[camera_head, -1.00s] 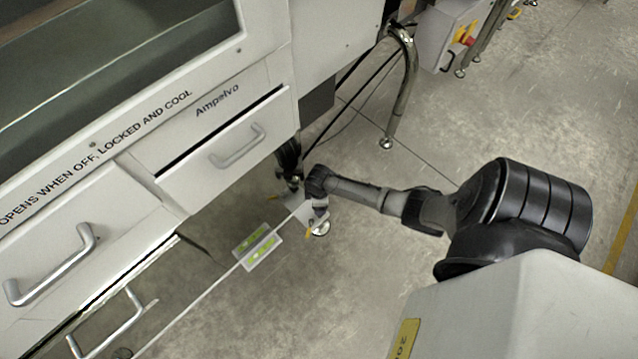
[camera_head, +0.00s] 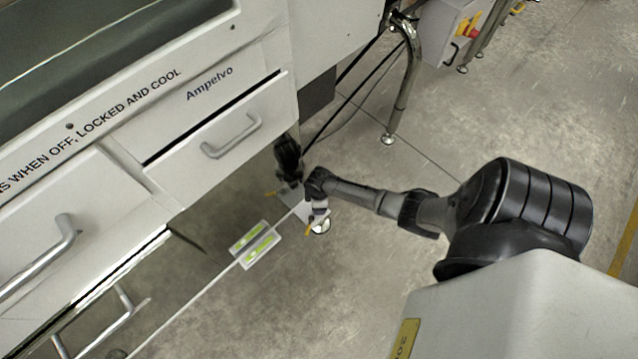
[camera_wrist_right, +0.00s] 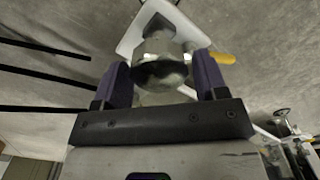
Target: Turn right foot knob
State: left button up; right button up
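The foot knob (camera_wrist_right: 163,65) is a round metallic piece with a dark underside, in front of a pale plate in the right wrist view. A yellow tab (camera_wrist_right: 222,57) sticks out beside it. My right gripper (camera_wrist_right: 161,75) has one dark finger on each side of the knob; whether they press on it cannot be told. In the head view my right gripper (camera_head: 318,205) is down at the foot, just above its round metal pad (camera_head: 320,227), and hides most of the knob. My left gripper is not in view.
A dark leg (camera_head: 288,160) stands just behind. The white cabinet with drawers (camera_head: 215,130) fills the left. A bent metal leg (camera_head: 405,85) stands beyond.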

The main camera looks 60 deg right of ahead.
jog(key=c, duration=0.7)
jog(key=shift+o, duration=0.2)
jog(key=shift+r+m+p, duration=0.2)
jog(key=shift+m+p, duration=0.4)
jog(key=shift+p, duration=0.25)
jog(key=m+p, duration=0.2)
jog(key=shift+p, duration=0.35)
jog(key=m+p, duration=0.2)
jog(key=m, duration=0.1)
jog(key=m+p, duration=0.1)
jog(key=m, duration=0.1)
jog(key=shift+d+f+m, duration=0.1)
jog(key=shift+d+m, duration=0.05)
jog(key=shift+m, duration=0.25)
jog(key=m+p, duration=0.1)
jog(key=m, duration=0.1)
jog(key=shift+m, duration=0.4)
jog(key=shift+m+p, duration=0.5)
jog(key=shift+m, duration=0.7)
jog(key=shift+d+f+m, duration=0.1)
jog(key=shift+f+m, duration=0.05)
jog(key=shift+m, duration=1.35)
jog(key=shift+s, duration=0.1)
